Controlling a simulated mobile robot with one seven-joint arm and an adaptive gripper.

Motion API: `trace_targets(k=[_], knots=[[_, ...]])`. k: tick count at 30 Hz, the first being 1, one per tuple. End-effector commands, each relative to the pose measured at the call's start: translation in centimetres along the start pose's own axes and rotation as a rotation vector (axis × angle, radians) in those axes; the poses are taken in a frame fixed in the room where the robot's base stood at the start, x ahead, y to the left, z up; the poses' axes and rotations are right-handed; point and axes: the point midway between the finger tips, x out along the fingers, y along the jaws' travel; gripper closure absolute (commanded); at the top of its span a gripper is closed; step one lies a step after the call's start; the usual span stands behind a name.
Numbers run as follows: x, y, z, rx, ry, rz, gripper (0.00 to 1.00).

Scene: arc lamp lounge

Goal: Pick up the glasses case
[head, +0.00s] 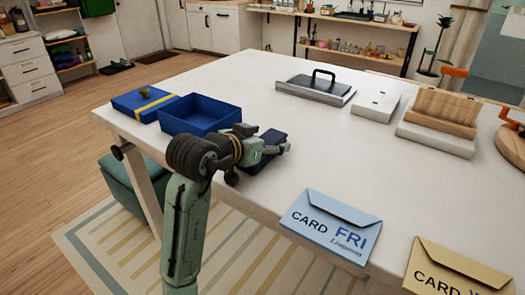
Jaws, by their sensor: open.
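A flat dark navy item, which looks like the glasses case (272,137), lies on the white table (330,150) near its left front edge. My gripper (284,149) is over or just in front of it and hides part of it. The jaws are open, and I cannot tell whether they touch the case. My green arm reaches up from the bottom of the view to it.
An open blue box (198,127) stands left of my gripper, beside a blue lid (130,101) with a yellow band. Blue and tan card envelopes (328,222) lie at the front. A handled tray (315,92) and wooden box (445,110) stand farther back. The table's middle is clear.

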Motion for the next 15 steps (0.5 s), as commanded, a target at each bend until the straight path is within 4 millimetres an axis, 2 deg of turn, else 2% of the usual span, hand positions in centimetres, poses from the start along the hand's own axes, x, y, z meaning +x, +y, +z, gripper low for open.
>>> trace_targets(k=[3,15], knots=[[-0.02,0.00,0.00,0.000,0.000,0.000,0.32],[-0.05,0.01,-0.01,0.000,0.000,0.000,0.59]])
